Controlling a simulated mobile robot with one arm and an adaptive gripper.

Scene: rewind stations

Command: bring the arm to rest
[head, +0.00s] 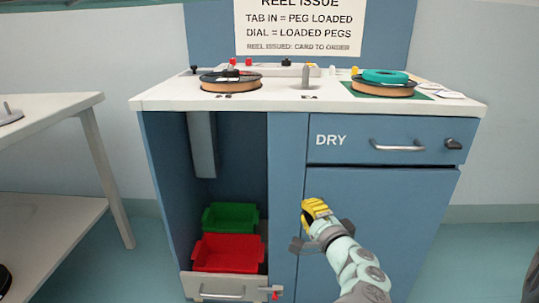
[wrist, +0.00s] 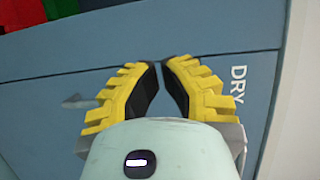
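My gripper (head: 316,208) is raised in front of the blue cabinet (head: 361,207), by the upper left of the door below the DRY drawer (head: 343,151). In the wrist view my gripper (wrist: 160,64) shows two yellow ribbed fingers with black inner pads. The fingers lean inward, and a narrow gap is left between their tips. Nothing is held between them. In the wrist view the cabinet's blue front fills most of the picture behind the fingers. I cannot tell how far the fingertips are from the front.
The worktop (head: 439,100) carries an orange-black reel (head: 230,82) at left and a teal-topped reel (head: 384,80) at right. A green bin (head: 230,217) and a red bin (head: 226,253) sit in the open bay. A side table (head: 55,112) stands left. Floor shows on both sides.

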